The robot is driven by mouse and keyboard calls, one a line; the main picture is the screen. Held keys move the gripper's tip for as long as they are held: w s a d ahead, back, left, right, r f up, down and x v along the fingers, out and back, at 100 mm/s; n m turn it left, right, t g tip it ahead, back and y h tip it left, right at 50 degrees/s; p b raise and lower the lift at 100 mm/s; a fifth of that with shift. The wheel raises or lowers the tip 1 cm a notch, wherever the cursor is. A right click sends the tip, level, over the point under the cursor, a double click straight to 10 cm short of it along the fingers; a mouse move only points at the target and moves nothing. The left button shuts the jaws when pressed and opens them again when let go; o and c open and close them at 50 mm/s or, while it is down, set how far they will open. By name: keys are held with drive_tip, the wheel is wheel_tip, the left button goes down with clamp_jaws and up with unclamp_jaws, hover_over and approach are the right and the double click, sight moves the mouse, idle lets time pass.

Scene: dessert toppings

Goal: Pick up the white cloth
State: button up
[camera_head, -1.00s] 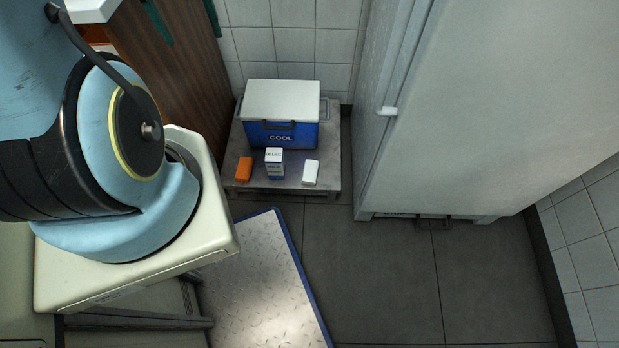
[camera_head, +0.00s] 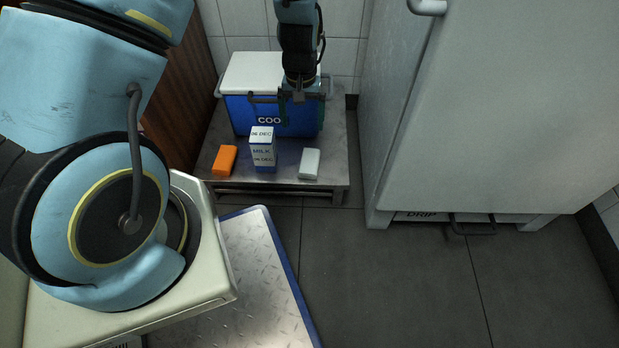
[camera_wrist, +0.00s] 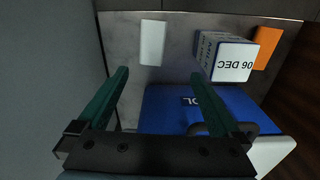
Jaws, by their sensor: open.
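The white cloth (camera_head: 310,163) looks like a small white block. It lies on the right part of the low metal stand, right of the milk carton. In the wrist view the cloth (camera_wrist: 152,42) lies beyond my fingertips, roughly in line with the gap between them. My gripper (camera_wrist: 160,73) is open and empty, its two green fingers spread apart. In the head view my gripper (camera_head: 298,98) hangs in front of the cooler's right part, behind and above the cloth, apart from it.
A blue cooler (camera_head: 240,112) with a white lid stands at the back of the stand (camera_head: 285,180). A milk carton (camera_head: 262,150) and an orange block (camera_head: 225,160) are left of the cloth. A grey cabinet (camera_head: 500,110) rises to the right. The stand right of the cloth is clear.

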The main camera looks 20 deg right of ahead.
wheel_tip(320, 180, down, 4)
drive_tip(key=d+f+b, duration=0.1)
drive_tip(key=b, duration=0.2)
hover_over(309, 161)
drive_tip(key=f, duration=0.4)
drive_tip(key=shift+w+d+f, duration=0.1)
drive_tip(key=shift+w+f, duration=0.15)
drive_tip(key=shift+f, duration=0.05)
drive_tip(key=f+b, duration=0.3)
drive_tip(key=f, duration=0.2)
drive_tip(key=shift+s+f+b, duration=0.1)
drive_tip(key=shift+s+b, duration=0.1)
drive_tip(key=shift+b, duration=0.1)
drive_tip(key=shift+c, duration=0.2)
drive_tip(key=c, duration=1.3)
wheel_tip(309, 161, up, 10)
drive_tip(key=p, duration=0.5)
